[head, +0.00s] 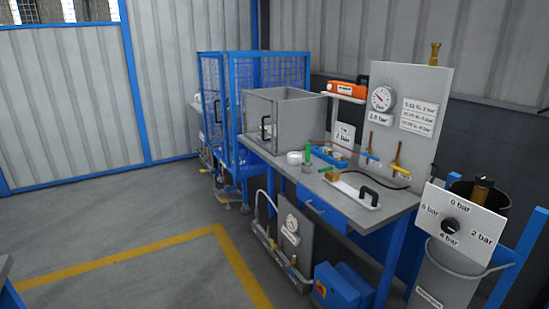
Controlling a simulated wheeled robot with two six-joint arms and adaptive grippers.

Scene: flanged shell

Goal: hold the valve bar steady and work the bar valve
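A white dial plate (462,228) marked 0, 2, 4 and 6 bar stands at the right, with a round black knob (450,225) on it. Its exact setting is too small to tell. On the workbench (385,213) lies a flat white bar (343,188) with a black handle (369,195) and a brass fitting (332,174) at its left end. Behind it, a blue lever (372,156) and an orange-yellow lever (399,169) stand before a grey panel (425,85). I cannot tell for certain which piece is the valve bar. Neither of my grippers is in view.
A round gauge (381,98) sits on the panel. A grey box (283,125) stands on the bench's left, before a blue mesh cage (270,72). The floor left of the yellow line (240,265) is clear.

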